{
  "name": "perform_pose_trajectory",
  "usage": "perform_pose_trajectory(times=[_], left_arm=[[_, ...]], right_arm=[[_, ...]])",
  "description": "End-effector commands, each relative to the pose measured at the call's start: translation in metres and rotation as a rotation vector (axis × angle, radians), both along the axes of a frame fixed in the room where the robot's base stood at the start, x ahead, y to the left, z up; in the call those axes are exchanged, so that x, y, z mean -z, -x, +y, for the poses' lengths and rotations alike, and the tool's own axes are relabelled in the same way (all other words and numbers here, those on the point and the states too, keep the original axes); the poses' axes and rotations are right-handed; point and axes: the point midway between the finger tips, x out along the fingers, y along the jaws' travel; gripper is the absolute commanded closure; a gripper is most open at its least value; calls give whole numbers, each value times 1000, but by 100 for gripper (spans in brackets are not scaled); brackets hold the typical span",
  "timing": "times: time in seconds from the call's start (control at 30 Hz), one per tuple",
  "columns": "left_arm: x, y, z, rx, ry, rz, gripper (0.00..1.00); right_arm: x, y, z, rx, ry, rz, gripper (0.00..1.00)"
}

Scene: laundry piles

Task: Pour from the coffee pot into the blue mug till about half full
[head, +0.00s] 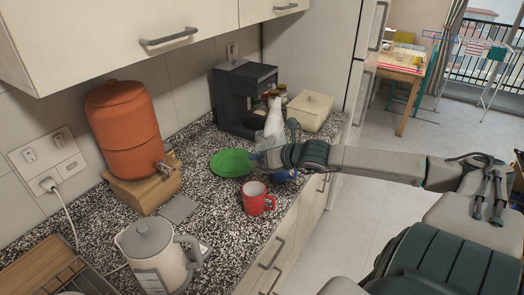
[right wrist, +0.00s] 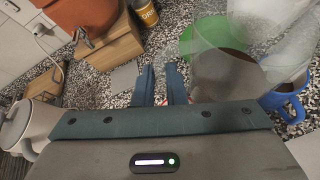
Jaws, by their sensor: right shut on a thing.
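The coffee pot (right wrist: 228,76) is see-through with brown coffee in it. In the right wrist view it is beside the fingers of my right gripper (right wrist: 161,84), which is shut on it; the grip point itself is not clear. The blue mug (right wrist: 287,103) is to the right of the pot, partly hidden by the gripper body. In the head view my right gripper (head: 262,160) is above the counter, and blue of the mug (head: 284,177) shows just below it. My left gripper is not in view.
A red mug (head: 257,199) and a green plate (head: 231,163) are close to the right gripper. A dark coffee machine (head: 238,97) and a cream box (head: 311,110) stand behind. An orange dispenser (head: 125,130) and a kettle (head: 152,255) are at the left.

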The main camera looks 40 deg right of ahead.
Motion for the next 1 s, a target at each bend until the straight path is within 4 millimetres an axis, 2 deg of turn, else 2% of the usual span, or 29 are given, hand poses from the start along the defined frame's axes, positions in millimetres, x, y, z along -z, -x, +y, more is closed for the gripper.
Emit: perform_pose_trajectory(times=[0.1,0.27,0.5,0.7,1.0], left_arm=[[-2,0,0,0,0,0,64],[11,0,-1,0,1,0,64],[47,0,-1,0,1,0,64],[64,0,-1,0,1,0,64],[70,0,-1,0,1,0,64]], right_arm=[[2,3,15,1,43,-21,100],[13,9,36,-1,122,-43,100],[28,17,64,-2,230,-76,100],[30,21,76,-2,281,-89,100],[28,22,80,-1,300,-91,100]])
